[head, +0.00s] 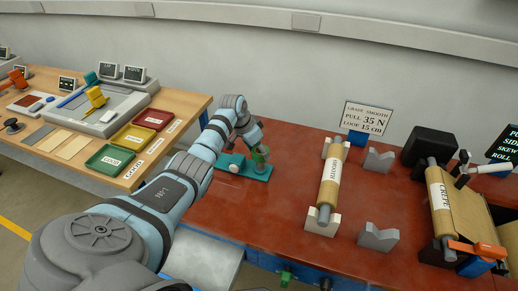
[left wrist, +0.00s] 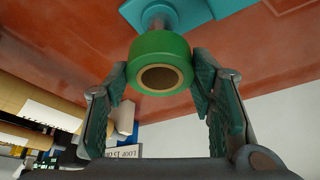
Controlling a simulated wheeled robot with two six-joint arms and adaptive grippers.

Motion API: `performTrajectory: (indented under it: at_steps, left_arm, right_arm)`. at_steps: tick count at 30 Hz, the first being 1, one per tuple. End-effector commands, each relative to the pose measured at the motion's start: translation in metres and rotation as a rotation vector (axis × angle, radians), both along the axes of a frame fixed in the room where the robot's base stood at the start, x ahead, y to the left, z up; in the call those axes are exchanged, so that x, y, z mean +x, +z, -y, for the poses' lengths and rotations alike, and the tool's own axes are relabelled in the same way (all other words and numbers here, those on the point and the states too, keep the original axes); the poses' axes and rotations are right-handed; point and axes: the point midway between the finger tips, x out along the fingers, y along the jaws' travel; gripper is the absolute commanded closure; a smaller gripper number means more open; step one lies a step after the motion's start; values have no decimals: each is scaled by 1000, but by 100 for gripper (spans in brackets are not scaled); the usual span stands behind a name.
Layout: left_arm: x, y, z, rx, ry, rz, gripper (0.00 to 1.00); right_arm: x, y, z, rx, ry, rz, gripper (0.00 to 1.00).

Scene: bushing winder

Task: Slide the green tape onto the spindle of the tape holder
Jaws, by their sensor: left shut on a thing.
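The green tape (left wrist: 160,51) is a short roll with a tan core, seen between my left fingers in the left wrist view. In the head view the green tape (head: 262,154) shows small beside my left gripper (head: 257,146). My left gripper (left wrist: 161,78) is shut on the tape's sides. The tape holder (head: 262,173) is a teal base on the red table, close under the tape. In the left wrist view its teal base (left wrist: 205,8) and grey spindle (left wrist: 158,20) show behind the roll. I cannot tell whether the spindle enters the core. My right gripper is not in view.
A tan roll marked SMOOTH (head: 330,187) lies on white cradles to the right. Empty grey cradles (head: 379,238) stand beyond it, then a CREPE roll (head: 440,205). A sign (head: 367,118) stands behind. A wooden table with coloured trays (head: 110,159) is at left.

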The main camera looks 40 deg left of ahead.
Motion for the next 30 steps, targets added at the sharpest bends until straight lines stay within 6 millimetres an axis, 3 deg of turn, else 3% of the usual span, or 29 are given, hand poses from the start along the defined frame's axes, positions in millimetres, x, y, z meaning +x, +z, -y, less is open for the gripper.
performTrajectory:
  at_steps: [30]
  left_arm:
    - [0, -30, 0, 0, 0, -1, 78]
  right_arm:
    - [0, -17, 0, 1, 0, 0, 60]
